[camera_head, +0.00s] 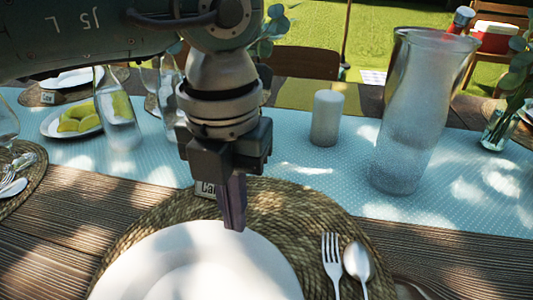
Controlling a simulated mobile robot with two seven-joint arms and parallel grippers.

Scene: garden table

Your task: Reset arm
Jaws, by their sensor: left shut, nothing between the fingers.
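My left gripper (233,216) hangs from the arm that comes in from the upper left. Its fingers point down and are closed together with nothing between them. The fingertips are over the far edge of a white plate (195,265) on a woven placemat (300,215). I cannot tell whether they touch the plate. A small name card (205,188) is partly hidden behind the gripper. My right gripper is not in view.
A fork (331,260) and spoon (357,262) lie right of the plate. A tall pitcher (410,115), a white candle (327,118), a glass bottle (115,110) and a plate of lemons (78,120) stand on the blue runner (300,165). Bare wood (460,260) shows at lower right.

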